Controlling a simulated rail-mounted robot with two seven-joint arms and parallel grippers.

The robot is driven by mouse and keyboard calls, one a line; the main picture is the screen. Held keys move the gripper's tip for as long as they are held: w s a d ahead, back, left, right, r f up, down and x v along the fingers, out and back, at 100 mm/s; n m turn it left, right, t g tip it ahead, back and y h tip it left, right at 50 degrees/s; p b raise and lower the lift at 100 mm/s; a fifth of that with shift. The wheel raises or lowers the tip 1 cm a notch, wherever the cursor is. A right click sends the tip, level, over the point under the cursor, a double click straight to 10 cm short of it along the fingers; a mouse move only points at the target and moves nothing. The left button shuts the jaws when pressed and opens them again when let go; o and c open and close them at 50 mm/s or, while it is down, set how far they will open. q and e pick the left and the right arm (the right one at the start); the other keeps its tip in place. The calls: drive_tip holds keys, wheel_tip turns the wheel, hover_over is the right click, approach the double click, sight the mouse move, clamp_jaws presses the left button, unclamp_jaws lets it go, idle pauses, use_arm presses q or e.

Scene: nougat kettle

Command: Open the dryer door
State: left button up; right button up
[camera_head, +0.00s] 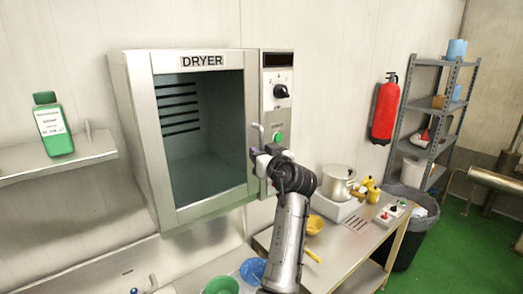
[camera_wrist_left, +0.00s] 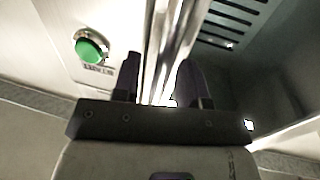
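The dryer (camera_head: 202,62) is a steel box on the wall with a windowed door (camera_head: 157,150). The door looks closed, and slots show on the inner wall behind its window. A thin upright metal handle (camera_head: 262,132) is at the door's right edge. My left gripper (camera_head: 260,153) is at this handle. In the left wrist view, its two dark fingers (camera_wrist_left: 160,82) stand on either side of a bright upright metal bar (camera_wrist_left: 165,40), with little gap visible; it looks shut on the handle. The exact contact is hard to see. My right gripper is not in view.
Close beside the handle is a green button (camera_head: 279,138), also in the wrist view (camera_wrist_left: 91,47), below a black knob (camera_head: 281,91). A green bottle (camera_head: 53,125) stands on a left shelf. A pot (camera_head: 338,182) stands on the right table. Bowls (camera_head: 253,270) lie below.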

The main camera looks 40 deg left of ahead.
use_arm(q)
drive_tip(key=shift+a, duration=0.1)
clamp_jaws()
idle(0.4)
